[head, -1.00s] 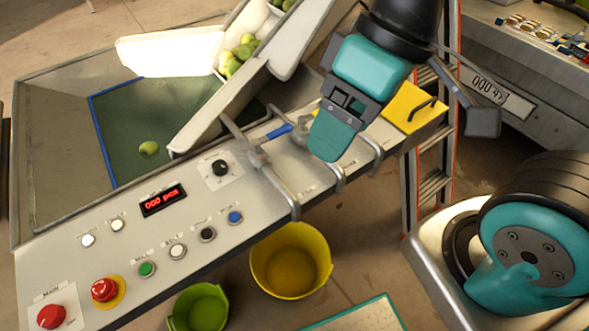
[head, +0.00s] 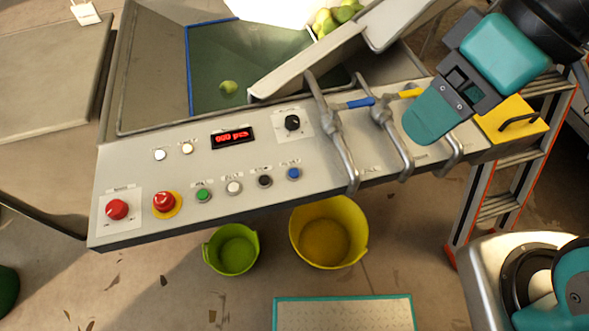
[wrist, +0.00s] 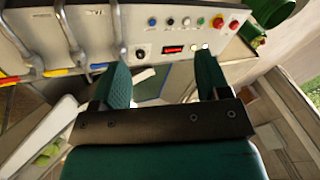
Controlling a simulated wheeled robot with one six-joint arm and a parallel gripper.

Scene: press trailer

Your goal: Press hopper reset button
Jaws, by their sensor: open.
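A sloping grey control panel (head: 330,165) fills the middle of the head view. Its lower row holds a green button (head: 203,195), a white button (head: 234,188), a black button (head: 264,181) and a blue button (head: 294,174). Their small labels are too blurred to read, so I cannot tell which is the hopper reset. The row also shows in the wrist view, with the blue button (wrist: 152,21) at its left. My gripper (head: 425,125) is over the panel's right part, apart from the buttons. In the wrist view its two teal fingers (wrist: 163,68) are spread and empty.
Left of the row are a red mushroom button (head: 164,203) on yellow and a red knob (head: 117,209). Pipes with a blue-handled valve (head: 345,150) stand between gripper and buttons. A red display (head: 233,137) and black selector (head: 292,122) sit above. Buckets (head: 328,232) stand below.

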